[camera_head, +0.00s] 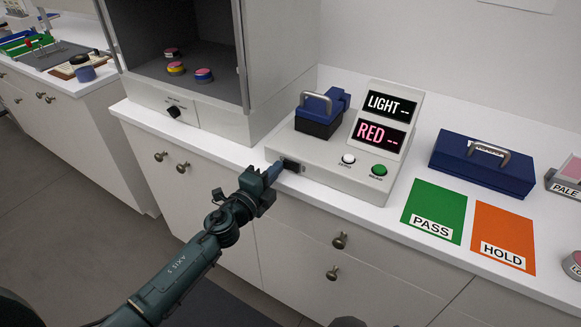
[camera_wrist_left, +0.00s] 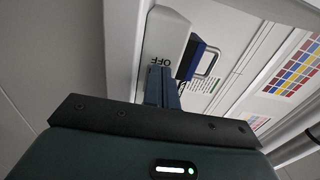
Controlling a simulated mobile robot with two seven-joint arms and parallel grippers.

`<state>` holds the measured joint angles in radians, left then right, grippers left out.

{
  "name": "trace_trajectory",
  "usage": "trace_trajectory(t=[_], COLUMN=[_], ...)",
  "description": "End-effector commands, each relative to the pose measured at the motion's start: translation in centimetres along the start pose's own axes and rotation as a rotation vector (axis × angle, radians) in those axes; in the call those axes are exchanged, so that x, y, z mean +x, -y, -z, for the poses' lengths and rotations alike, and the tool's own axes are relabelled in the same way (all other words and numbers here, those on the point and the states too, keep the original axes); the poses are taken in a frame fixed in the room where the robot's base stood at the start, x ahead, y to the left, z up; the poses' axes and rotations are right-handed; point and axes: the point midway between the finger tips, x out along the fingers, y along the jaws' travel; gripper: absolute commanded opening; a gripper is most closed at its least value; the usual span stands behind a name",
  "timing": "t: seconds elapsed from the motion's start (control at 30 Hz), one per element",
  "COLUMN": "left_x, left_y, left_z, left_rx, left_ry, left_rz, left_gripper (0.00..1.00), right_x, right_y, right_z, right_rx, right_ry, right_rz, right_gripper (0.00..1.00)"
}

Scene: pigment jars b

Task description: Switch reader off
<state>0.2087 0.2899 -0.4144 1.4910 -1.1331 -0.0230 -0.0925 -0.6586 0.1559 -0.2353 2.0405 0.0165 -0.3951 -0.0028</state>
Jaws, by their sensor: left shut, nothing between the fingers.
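The reader (camera_head: 335,160) is a pale box on the white counter. Its two slanted displays are lit: the upper display (camera_head: 388,106) reads "LIGHT --", the lower display (camera_head: 380,135) "RED --". A dark switch (camera_head: 291,166) sits at its front left corner. My left gripper (camera_head: 271,174) is shut and empty, its tips at that corner beside the switch. In the left wrist view the shut fingers (camera_wrist_left: 162,85) reach the reader's pale face (camera_wrist_left: 165,35) near the printed word "OFF" (camera_wrist_left: 166,62). Contact with the switch cannot be told. My right gripper is out of view.
A blue hinged lid (camera_head: 320,115), a white button (camera_head: 348,159) and a green button (camera_head: 379,170) are on the reader. An open cabinet (camera_head: 215,122) with several jars stands left. Right are a green PASS mat (camera_head: 428,200), an orange HOLD mat (camera_head: 490,225) and a blue box (camera_head: 480,170).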

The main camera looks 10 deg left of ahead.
Motion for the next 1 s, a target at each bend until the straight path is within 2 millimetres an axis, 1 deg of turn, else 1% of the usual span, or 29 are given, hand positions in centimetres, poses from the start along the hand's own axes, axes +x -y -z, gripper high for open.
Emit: trace_trajectory(t=[0.07, 0.17, 0.27, 0.53, 0.63, 0.8, 0.87, 0.97, 1.0], left_x=[0.3, 0.1, -0.6, -3.2, -3.7, -3.9, -4.5, -6.2, -7.1], left_y=[0.0, 0.0, 0.0, 0.0, 0.0, 0.0, -0.1, -0.2, -0.2], left_z=[0.1, 0.1, 0.1, 0.0, 0.0, 0.0, 0.0, 0.0, 0.1], left_rx=[0.0, 0.0, -0.001, -0.001, -0.001, -0.001, -0.001, -0.001, -0.001], left_ry=[-0.002, -0.001, -0.001, -0.001, -0.001, -0.001, -0.001, -0.001, -0.001], left_rz=[0.0, -0.001, 0.0, -0.001, 0.0, 0.0, -0.001, -0.003, -0.003], left_gripper=[0.0, 0.0, 0.0, 0.0, 0.0, 0.0, 0.0, 0.0, 0.0], right_x=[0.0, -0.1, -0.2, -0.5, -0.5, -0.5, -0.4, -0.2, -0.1], right_y=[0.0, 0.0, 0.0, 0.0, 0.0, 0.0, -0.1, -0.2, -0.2], right_z=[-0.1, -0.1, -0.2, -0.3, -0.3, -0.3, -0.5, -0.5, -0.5], right_rx=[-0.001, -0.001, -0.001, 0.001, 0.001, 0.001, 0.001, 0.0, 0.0], right_ry=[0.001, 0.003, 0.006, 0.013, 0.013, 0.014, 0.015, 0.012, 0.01], right_rz=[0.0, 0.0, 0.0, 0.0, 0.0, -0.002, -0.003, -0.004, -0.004], right_gripper=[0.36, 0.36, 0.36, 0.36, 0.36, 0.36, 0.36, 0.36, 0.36])
